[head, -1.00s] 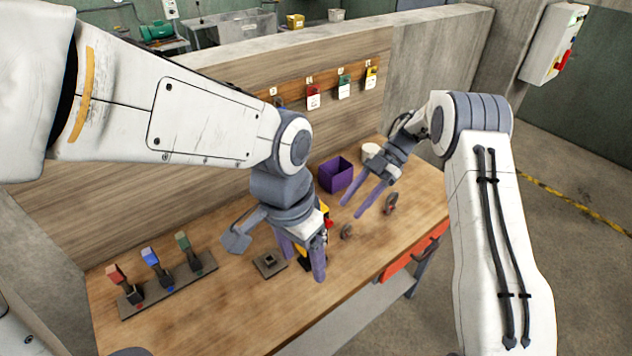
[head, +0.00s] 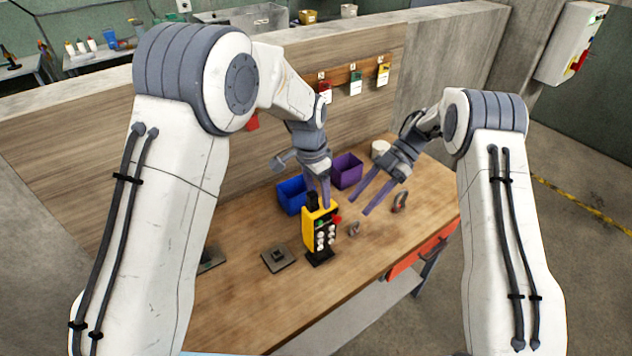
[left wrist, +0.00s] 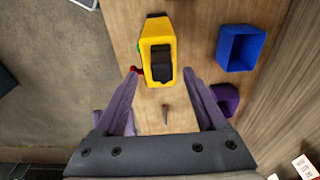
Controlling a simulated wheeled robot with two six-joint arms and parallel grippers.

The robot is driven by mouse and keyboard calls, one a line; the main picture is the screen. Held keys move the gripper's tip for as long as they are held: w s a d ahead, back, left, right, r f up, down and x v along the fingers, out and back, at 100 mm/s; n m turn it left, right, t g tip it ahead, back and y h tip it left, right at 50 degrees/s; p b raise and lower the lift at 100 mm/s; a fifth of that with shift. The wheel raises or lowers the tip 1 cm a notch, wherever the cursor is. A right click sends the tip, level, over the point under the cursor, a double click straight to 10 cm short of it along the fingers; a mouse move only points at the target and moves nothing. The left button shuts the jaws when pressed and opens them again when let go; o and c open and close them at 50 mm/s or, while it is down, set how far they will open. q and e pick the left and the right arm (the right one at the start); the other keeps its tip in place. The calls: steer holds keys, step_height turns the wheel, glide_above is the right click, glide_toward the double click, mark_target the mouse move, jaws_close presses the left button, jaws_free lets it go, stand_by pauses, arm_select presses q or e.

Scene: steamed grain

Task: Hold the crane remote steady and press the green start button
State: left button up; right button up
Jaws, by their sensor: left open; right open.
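The yellow crane remote (head: 318,232) stands upright on a black base on the wooden bench. Its front shows several white buttons, a red knob (head: 337,219) and a small green button (head: 320,224) near the top. My left gripper (head: 318,193) is open just above the remote's top. In the left wrist view the remote (left wrist: 158,45) lies ahead, between the lines of the two open fingers (left wrist: 163,75), with the red knob near the left fingertip. My right gripper (head: 361,199) is open and empty, above the bench to the right of the remote.
A blue bin (head: 291,195) and a purple bin (head: 346,171) stand behind the remote. A small dark plate (head: 278,259) lies to its left. Two small shackle-like parts lie to its right, one at the purple fingers' right (head: 399,202). The front bench is clear.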

mark_target(320, 205)
arm_select(q)
steer(key=f, duration=0.6)
steer(key=shift+w+d+f, duration=0.25)
steer(key=shift+d+f, duration=0.05)
steer(key=shift+d, duration=0.05)
jaws_close()
arm_select(e)
jaws_close()
stand_by(1.2)
